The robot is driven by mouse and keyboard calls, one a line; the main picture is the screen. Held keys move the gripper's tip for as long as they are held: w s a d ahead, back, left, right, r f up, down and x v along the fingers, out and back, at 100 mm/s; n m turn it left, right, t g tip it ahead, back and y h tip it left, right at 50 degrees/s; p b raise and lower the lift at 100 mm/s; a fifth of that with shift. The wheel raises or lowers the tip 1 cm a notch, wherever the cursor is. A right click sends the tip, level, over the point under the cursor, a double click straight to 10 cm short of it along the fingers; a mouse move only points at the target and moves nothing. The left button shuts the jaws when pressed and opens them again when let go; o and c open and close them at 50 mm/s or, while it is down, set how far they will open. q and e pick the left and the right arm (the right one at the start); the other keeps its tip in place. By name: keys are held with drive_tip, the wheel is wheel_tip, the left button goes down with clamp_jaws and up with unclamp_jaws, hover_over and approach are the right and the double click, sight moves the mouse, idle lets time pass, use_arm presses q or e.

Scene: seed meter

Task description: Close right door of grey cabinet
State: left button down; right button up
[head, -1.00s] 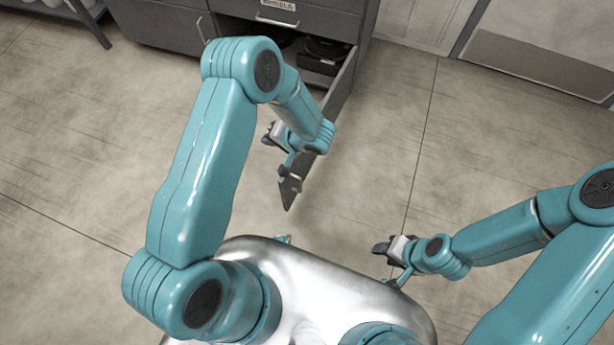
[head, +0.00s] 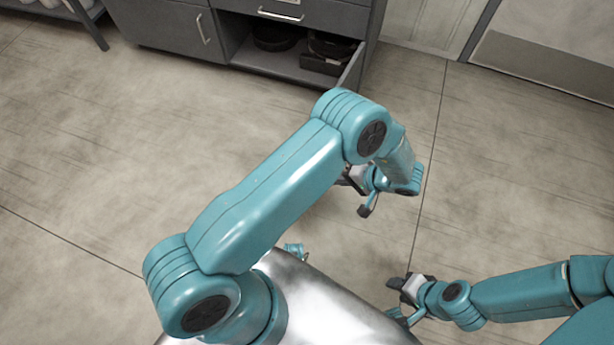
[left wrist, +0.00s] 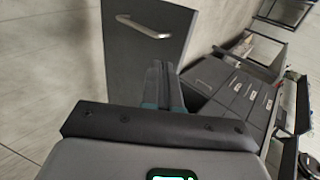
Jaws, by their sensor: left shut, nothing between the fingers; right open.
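The grey cabinet (head: 165,28) stands at the top of the head view, its right compartment open. Its right door (head: 351,68) stands open, seen nearly edge-on at the compartment's right side and partly hidden by my left arm. In the left wrist view the grey door panel (left wrist: 146,62) shows its face with a silver handle (left wrist: 145,26). My left gripper (head: 364,197) is shut and empty, to the right of and nearer than the visible door part; its fingers (left wrist: 162,85) appear in front of the panel, contact unclear. My right gripper (head: 404,287) is open and empty, low over the floor.
Dark round items (head: 275,37) and a dark box (head: 325,58) lie inside the open compartment. A drawer with a handle (head: 280,16) is above it. A rack (head: 75,15) stands at the top left, and a wall panel (head: 540,68) at the top right. The floor between is clear.

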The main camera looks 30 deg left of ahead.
use_arm(q)
drive_tip(key=b+x, duration=0.1)
drive_tip(key=x, duration=0.3)
drive_tip(key=r+x, duration=0.1)
drive_tip(key=x, duration=0.3)
drive_tip(key=a+b+x, duration=0.1)
drive_tip(key=x, duration=0.3)
drive_tip(key=shift+a+r+b, duration=0.1)
drive_tip(key=shift+r+b, duration=0.05)
drive_tip(key=shift+b, duration=0.2)
drive_tip(key=shift+s+a, duration=0.1)
drive_tip(key=shift+a, duration=0.5)
drive_tip(key=shift+a, duration=0.1)
